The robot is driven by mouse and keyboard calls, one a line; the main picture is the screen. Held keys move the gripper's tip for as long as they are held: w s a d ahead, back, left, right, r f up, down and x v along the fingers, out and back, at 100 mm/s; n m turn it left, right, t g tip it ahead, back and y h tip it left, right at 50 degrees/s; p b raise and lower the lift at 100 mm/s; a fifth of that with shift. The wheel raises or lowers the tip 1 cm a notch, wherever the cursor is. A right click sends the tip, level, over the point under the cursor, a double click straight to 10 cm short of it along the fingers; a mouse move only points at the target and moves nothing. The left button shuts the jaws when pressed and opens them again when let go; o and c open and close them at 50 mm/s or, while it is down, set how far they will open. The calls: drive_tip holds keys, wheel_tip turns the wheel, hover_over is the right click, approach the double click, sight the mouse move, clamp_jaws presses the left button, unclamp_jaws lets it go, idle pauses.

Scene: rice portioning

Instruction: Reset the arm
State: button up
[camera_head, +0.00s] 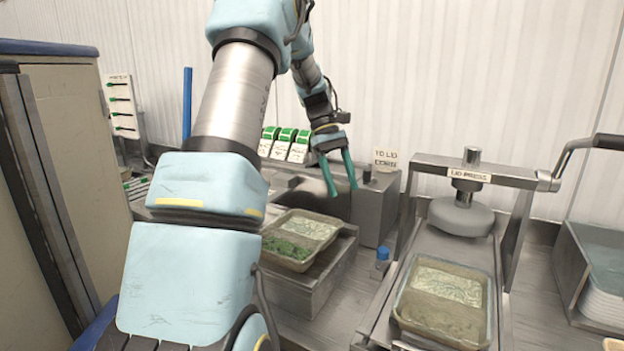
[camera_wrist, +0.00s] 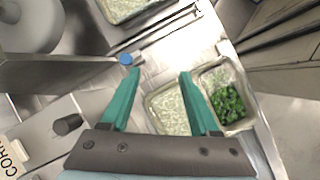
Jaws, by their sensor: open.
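My gripper (camera_head: 342,190) hangs in the air above the metal worktop, its two green fingers apart and empty. In the wrist view its fingers (camera_wrist: 159,75) are spread, with nothing between them but the worktop and part of a tray below. My blue and silver arm fills the left middle of the head view and hides part of the worktop.
A tray of rice and greens (camera_head: 262,243) sits on a metal stand, below and left of my gripper. White-green packs (camera_head: 283,146) stand behind.

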drive_tip(key=s+a+f+m+t, duration=0.1)
drive_tip(key=s+a+f, duration=0.1)
drive_tip(key=s+a, duration=0.1)
drive_tip(key=s+a+f+m+t+y+b, duration=0.1)
drive_tip(key=s+a+f, duration=0.1)
drive_tip(key=s, duration=0.1)
drive_tip(key=s+a+f+m+t+y+b, duration=0.1)
drive_tip(key=s+a+f, duration=0.1)
drive_tip(key=s+a, duration=0.1)
drive_tip(key=shift+s+a+f, duration=0.3)
drive_tip(key=shift+s+f, duration=0.05)
drive_tip(key=s+a+f+m+t+y+b, duration=0.1)
drive_tip(key=s+a+f+m+t, duration=0.2)
drive_tip(key=s, duration=0.7)
drive_tip(key=shift+a+f, duration=0.8)
drive_tip(key=shift+a, duration=0.35)
